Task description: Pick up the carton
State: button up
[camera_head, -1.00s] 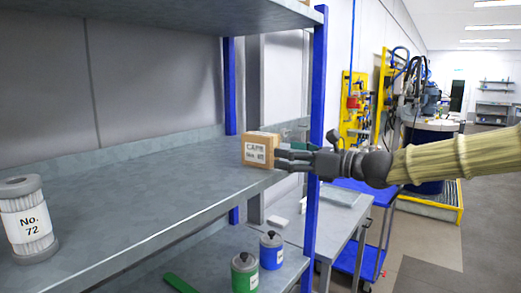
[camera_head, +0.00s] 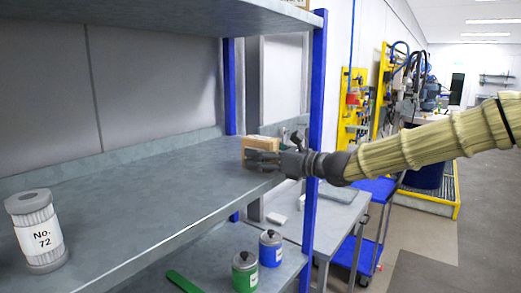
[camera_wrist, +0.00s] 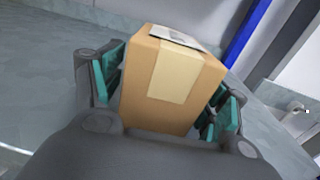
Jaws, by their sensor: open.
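The carton (camera_head: 262,143) is a small tan box on the middle shelf (camera_head: 150,185), near its right end. In the wrist view the carton (camera_wrist: 172,82) stands between my gripper's teal finger pads, with tape down the near face and a white label on top. My gripper (camera_head: 264,158) reaches in from the right and hides most of the carton's front in the head view. In the wrist view my gripper (camera_wrist: 165,95) is open, with one finger on each side of the carton. A narrow gap shows on the left; contact on the right is unclear.
A white cylinder labelled No. 72 (camera_head: 38,231) stands at the shelf's left. A blue shelf post (camera_head: 315,120) rises close to my gripper. Green (camera_head: 245,272) and blue (camera_head: 271,249) canisters stand on the lower shelf. The middle of the shelf is clear.

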jog(key=c, duration=1.2)
jog(key=shift+r, duration=0.15)
